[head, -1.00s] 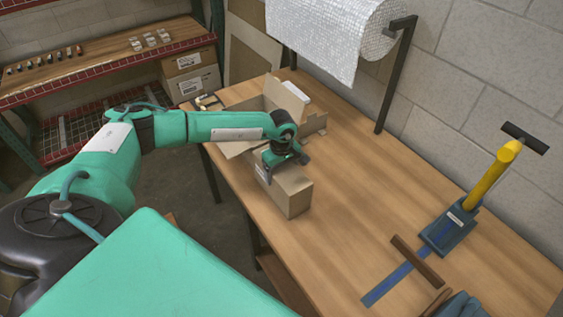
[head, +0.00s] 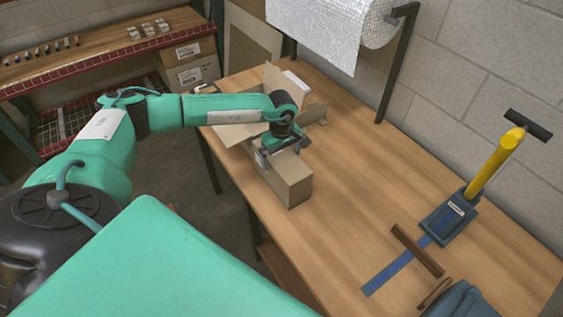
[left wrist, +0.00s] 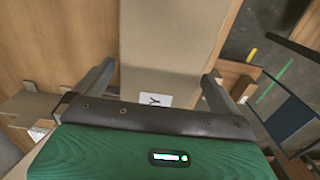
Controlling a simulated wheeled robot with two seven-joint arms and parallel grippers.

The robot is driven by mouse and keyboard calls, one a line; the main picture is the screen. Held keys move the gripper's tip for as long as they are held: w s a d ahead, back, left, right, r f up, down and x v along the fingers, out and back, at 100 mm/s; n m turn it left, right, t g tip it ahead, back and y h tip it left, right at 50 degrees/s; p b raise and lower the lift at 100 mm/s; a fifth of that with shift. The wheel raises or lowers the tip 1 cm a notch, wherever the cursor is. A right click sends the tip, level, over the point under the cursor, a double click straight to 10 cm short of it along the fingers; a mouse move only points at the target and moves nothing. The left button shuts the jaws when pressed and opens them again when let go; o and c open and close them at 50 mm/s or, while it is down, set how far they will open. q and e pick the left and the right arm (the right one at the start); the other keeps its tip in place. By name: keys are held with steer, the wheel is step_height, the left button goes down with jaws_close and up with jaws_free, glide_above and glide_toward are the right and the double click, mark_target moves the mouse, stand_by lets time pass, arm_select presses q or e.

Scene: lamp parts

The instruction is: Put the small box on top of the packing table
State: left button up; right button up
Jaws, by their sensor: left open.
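The small box (head: 293,186) is a plain brown carton on the packing table (head: 345,190), close to the table's left edge. My left gripper (head: 287,148) is over the far part of the box, pointing down, and hides part of its top. In the left wrist view the box (left wrist: 170,45) runs between the two spread fingers of the left gripper (left wrist: 160,72), with gaps beside it. A white label (left wrist: 155,101) shows on it. The gripper is open and not holding the box. My right gripper is not in view.
An open carton (head: 312,108) stands behind the box. A bubble-wrap roll (head: 335,25) hangs at the back. A blue tool with a yellow handle (head: 494,165) stands at the right. The table's middle is clear. A shelf (head: 110,45) stands at the far left.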

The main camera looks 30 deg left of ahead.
arm_select(q)
step_height(320, 180, up, 9)
steer(key=b, duration=0.3)
steer(key=shift+r, duration=0.35)
